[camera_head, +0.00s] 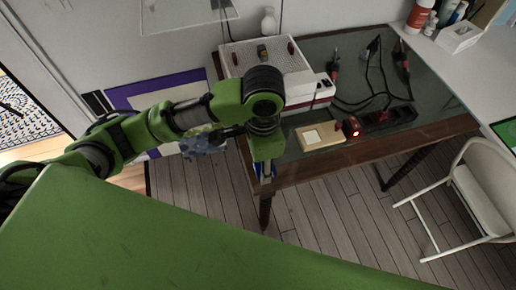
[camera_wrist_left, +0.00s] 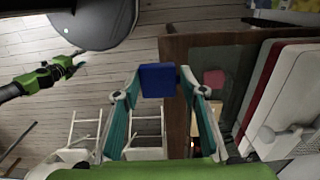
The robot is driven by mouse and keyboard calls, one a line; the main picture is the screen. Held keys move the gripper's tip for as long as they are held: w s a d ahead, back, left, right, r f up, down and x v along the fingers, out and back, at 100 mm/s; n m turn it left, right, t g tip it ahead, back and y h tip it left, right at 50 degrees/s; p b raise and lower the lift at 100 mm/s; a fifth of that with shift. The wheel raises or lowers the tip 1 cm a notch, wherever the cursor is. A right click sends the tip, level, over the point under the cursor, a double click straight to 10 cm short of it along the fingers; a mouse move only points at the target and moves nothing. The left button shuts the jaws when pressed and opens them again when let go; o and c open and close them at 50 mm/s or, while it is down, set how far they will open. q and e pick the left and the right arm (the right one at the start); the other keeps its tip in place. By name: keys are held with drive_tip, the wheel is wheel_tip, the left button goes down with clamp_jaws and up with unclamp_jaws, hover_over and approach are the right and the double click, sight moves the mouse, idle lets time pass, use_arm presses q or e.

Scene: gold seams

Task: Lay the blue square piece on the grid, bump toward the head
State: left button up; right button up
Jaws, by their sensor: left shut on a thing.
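My left gripper (camera_wrist_left: 157,84) is shut on the blue square piece (camera_wrist_left: 157,79), held between its teal fingertips in the left wrist view. One flat face shows; I cannot make out its bump. In the head view the left gripper hangs down at the table's front left corner, and only a little blue shows beside it.
A beige block with a white square (camera_head: 320,135) lies near the table's front edge. A red round thing (camera_head: 351,127), a black strip (camera_head: 388,117) and dark cables lie right of it. A white chair (camera_head: 470,190) stands at the right. The table's rear middle is fairly clear.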

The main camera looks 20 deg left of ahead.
use_arm(q)
drive_tip(key=w+a+f, duration=0.1)
drive_tip(key=w+f, duration=0.1)
drive_tip(key=w, duration=0.1)
drive_tip(key=w+a+f, duration=0.2)
drive_tip(key=w+f, duration=0.1)
drive_tip(key=w, duration=0.1)
drive_tip(key=w+a+f+p, duration=0.1)
drive_tip(key=w+f, duration=0.2)
drive_tip(key=w, duration=0.1)
drive_tip(key=shift+a, duration=0.4)
drive_tip(key=shift+w+a+f, duration=0.25)
drive_tip(key=shift+w+f, duration=0.3)
drive_tip(key=shift+f, duration=0.1)
drive_tip(key=f+p, duration=0.2)
drive_tip(key=f, duration=0.1)
drive_tip(key=shift+w, duration=0.2)
use_arm(e)
wheel_tip(320, 180, up, 3)
drive_tip(key=shift+w+a+r, duration=0.1)
drive_tip(key=shift+a, duration=0.05)
use_arm(q)
drive_tip(key=shift+f, duration=0.15)
drive_tip(key=shift+f, duration=0.15)
drive_tip(key=o, duration=1.1)
drive_tip(key=shift+o, duration=0.2)
